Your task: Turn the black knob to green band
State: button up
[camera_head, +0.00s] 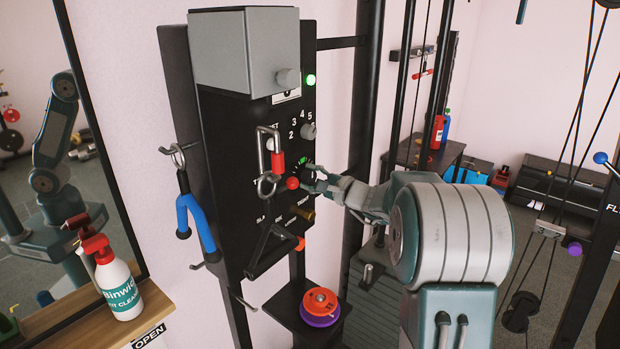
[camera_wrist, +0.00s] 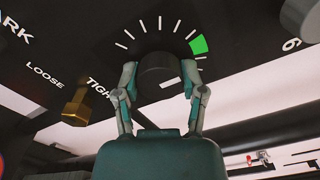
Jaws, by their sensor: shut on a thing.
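The black knob (camera_wrist: 160,75) shows in the wrist view on a dark panel, inside a dial of white tick marks. The green band (camera_wrist: 198,44) lies at the dial's upper right in that view. My gripper (camera_wrist: 160,80) has one finger on each side of the knob and is shut on it. The knob's pointer is not clear to me. In the head view, my gripper (camera_head: 312,180) reaches the panel (camera_head: 240,130) from the right. The green band (camera_head: 302,160) shows just above the fingers there, and the knob is mostly hidden.
A brass knob (camera_wrist: 76,106) sits beside the dial, between the words LOOSE and TIGHT. A grey knob (camera_head: 309,131) is above. Orange and purple plates (camera_head: 320,302) lie below.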

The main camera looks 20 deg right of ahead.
jog(key=shift+f, duration=0.25)
jog(key=o, duration=1.2)
jog(key=shift+c, duration=0.2)
jog(key=shift+w+d, duration=0.1)
jog(key=shift+r, duration=0.1)
jog(key=shift+s+d, duration=0.15)
jog(key=shift+s, duration=0.1)
jog(key=v, duration=1.1)
jog(key=shift+s+d, duration=0.15)
jog(key=shift+s, duration=0.05)
